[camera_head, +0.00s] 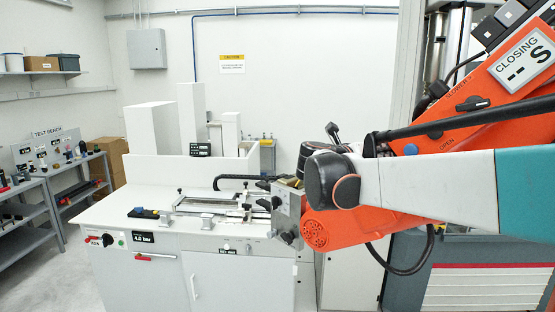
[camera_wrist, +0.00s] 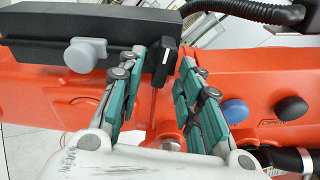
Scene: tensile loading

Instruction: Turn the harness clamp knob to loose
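In the wrist view, a black knob (camera_wrist: 166,62) with a white mark stands out from an orange machine body (camera_wrist: 235,75). My gripper's teal fingertips (camera_wrist: 164,72) lie on either side of this knob. The gap is narrow, and I cannot tell whether the pads press on it. The knob's lettering is not readable here, so its setting is unclear. In the head view, the orange body (camera_head: 480,110) fills the right side. My arm crosses in front of it, and my gripper cannot be made out there. A small black knob (camera_head: 472,103) shows on its face.
A black bar with a grey knob (camera_wrist: 85,54) runs left of my fingers. A blue button (camera_wrist: 233,112) and a black button (camera_wrist: 291,109) sit to the right. A black hose (camera_wrist: 262,12) passes above. A white bench (camera_head: 120,205) stands left in the head view.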

